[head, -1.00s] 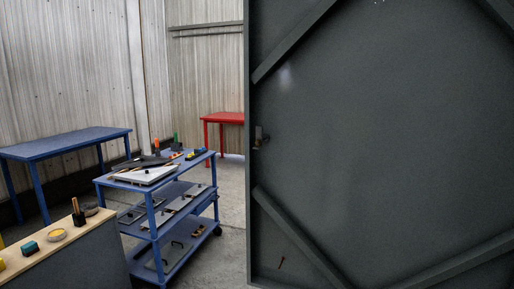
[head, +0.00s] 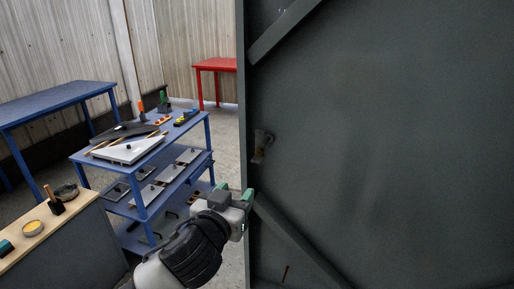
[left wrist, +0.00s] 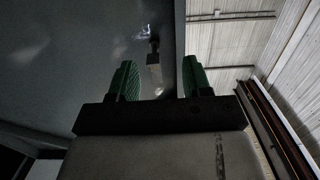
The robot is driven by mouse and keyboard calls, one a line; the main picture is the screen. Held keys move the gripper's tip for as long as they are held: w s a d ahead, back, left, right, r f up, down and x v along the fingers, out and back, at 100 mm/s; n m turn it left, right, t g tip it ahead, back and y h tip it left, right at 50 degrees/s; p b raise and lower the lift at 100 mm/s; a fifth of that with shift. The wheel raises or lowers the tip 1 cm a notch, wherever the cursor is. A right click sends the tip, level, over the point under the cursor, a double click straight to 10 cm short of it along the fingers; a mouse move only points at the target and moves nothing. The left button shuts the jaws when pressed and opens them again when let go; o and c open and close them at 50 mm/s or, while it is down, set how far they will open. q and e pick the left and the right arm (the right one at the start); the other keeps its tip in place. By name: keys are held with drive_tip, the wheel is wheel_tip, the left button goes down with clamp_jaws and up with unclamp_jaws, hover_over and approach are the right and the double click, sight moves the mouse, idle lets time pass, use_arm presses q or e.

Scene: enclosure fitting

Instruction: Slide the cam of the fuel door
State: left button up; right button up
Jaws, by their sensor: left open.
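The fuel door (head: 390,150) is a large dark grey panel with diagonal braces that fills the right of the head view. Its cam (head: 261,146), a small metal latch, sits near the door's left edge. My left gripper (head: 236,197) is open and empty, below and slightly left of the cam, close to the door edge. In the left wrist view the cam (left wrist: 154,58) shows beyond the gap between the green fingertips (left wrist: 160,78), apart from them. My right gripper is not in view.
A blue cart (head: 142,190) with flat panels and tools stands left of the door. A wooden-topped counter (head: 60,228) is at the lower left. A blue table (head: 50,103) and a red table (head: 216,65) stand farther back.

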sight(255, 162)
use_arm(q)
wheel_tip(255, 162, up, 4)
drive_tip(key=s, duration=0.2)
drive_tip(key=shift+t+h, duration=0.3)
drive_tip(key=shift+h, duration=0.1)
drive_tip(key=p+x, duration=0.1)
drive_tip(key=x, duration=0.2)
drive_tip(key=p+x, duration=0.1)
drive_tip(key=x, duration=0.2)
drive_tip(key=p+x, duration=0.2)
drive_tip(key=x, duration=0.2)
drive_tip(key=shift+s+d+f, duration=0.1)
drive_tip(key=shift+d, duration=0.2)
drive_tip(key=shift+w+d+f, duration=0.1)
drive_tip(key=shift+w+d, duration=0.05)
drive_tip(key=shift+w, duration=0.3)
clamp_jaws()
